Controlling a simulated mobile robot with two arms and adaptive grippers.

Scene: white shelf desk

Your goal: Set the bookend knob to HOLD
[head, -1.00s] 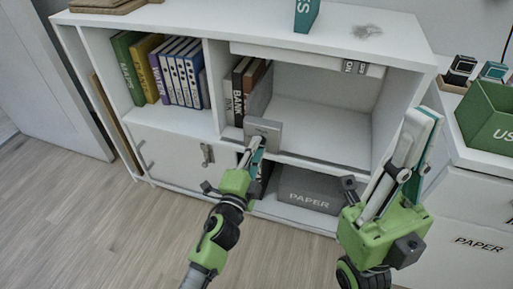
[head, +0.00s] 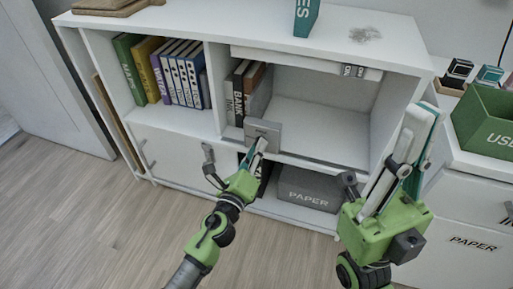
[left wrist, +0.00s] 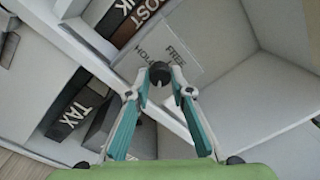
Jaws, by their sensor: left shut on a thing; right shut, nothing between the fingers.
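The grey bookend (head: 264,128) stands on the middle shelf against the dark books. In the left wrist view its plate (left wrist: 187,62) carries the words HOLD, on the left, and FREE, on the right. The dark knob (left wrist: 160,72) sits below and between these words. My left gripper (head: 262,144) is at the bookend's front, its teal fingers closed on the knob; the fingertips also show in the left wrist view (left wrist: 163,89). Which word the knob is turned to is not clear. My right gripper (head: 428,112) is shut and empty, raised in front of the shelf's right side.
Books (head: 245,90) stand behind the bookend, and the shelf (head: 325,130) to its right is bare. A grey PAPER box (head: 305,190) sits on the lower shelf. A green bin (head: 490,120) stands on the right cabinet.

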